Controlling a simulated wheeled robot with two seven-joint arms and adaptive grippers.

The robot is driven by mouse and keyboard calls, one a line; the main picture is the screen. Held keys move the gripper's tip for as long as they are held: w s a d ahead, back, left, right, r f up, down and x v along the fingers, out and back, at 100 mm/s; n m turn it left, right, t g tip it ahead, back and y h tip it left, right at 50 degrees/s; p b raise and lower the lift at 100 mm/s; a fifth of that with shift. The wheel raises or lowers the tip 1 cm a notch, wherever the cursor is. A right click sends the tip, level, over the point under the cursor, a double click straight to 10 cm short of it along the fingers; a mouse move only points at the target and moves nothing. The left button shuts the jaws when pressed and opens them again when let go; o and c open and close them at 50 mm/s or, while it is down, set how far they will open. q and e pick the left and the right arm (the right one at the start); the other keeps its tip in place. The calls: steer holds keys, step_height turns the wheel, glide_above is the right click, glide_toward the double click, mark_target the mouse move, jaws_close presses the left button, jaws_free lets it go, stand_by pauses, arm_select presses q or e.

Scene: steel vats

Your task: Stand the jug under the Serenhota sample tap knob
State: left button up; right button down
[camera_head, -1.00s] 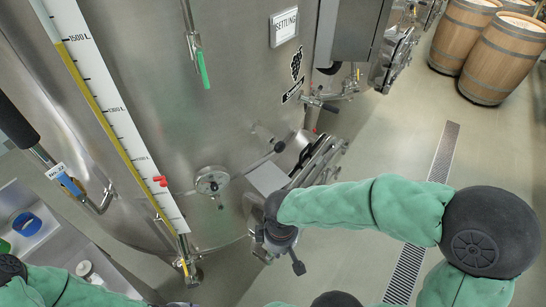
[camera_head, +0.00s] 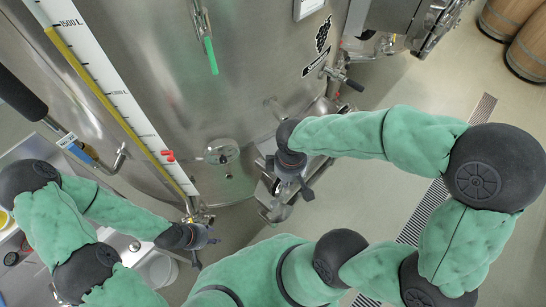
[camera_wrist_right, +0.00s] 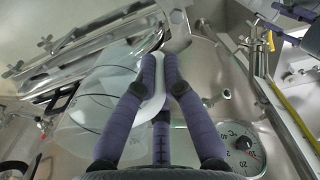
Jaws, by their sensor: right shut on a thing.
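In the right wrist view, the clear jug (camera_wrist_right: 95,110) shows through a translucent wall and a pale handle (camera_wrist_right: 152,82). My right gripper (camera_wrist_right: 158,75) is shut on that handle. In the head view, my right gripper (camera_head: 289,172) is in front of the steel vat, right of its round dial (camera_head: 222,153); I cannot clearly make out the jug there. The grape label (camera_head: 318,50) is on the vat above it. A black tap-like handle (camera_head: 354,85) juts out below the label; I cannot tell whether it is the sample tap knob. My left gripper (camera_head: 209,240) is near the level gauge's foot; its opening is unclear.
The level gauge (camera_head: 113,92) with a red marker runs down the vat's left side. A white bucket (camera_head: 160,269) stands at the lower left. A floor drain (camera_head: 425,212) and barrels (camera_head: 530,50) are to the right, with open floor between.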

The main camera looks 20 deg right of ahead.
steer(key=w+f+b, duration=0.1)
steer(key=w, duration=0.8)
steer(key=shift+a+f, duration=0.2)
steer(key=shift+a, duration=0.2)
steer(key=shift+f+b, duration=0.2)
steer(key=shift+b, duration=0.1)
steer(key=c, duration=1.4)
jaws_free()
steer(key=shift+o, duration=0.3)
